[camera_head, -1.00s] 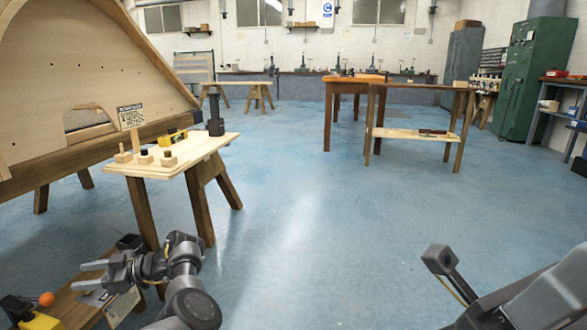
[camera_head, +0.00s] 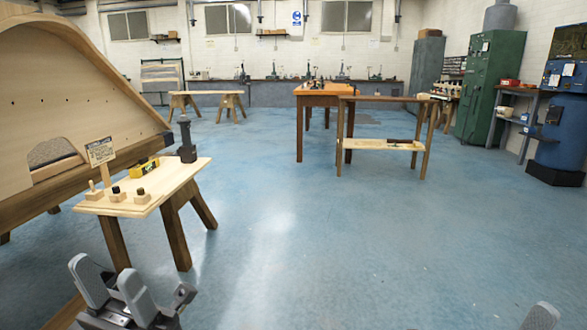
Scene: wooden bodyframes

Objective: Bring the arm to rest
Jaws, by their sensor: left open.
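My left gripper (camera_head: 112,288) is at the bottom left of the head view. Its two grey fingers point up and stand apart, with nothing seen between them. It is in front of and below the small wooden bench (camera_head: 150,190), apart from it in the picture. At the bottom right edge only a small grey tip (camera_head: 541,316) shows, which looks like part of my right arm. Whether the right gripper is open or shut cannot be told.
The bench carries several small wooden pieces, a yellow level (camera_head: 144,167) and a dark post tool (camera_head: 186,138). A large wooden bodyframe (camera_head: 75,100) stands behind it. A table with an orange-brown top (camera_head: 325,90) and green cabinet (camera_head: 484,85) are farther off. The middle floor is clear.

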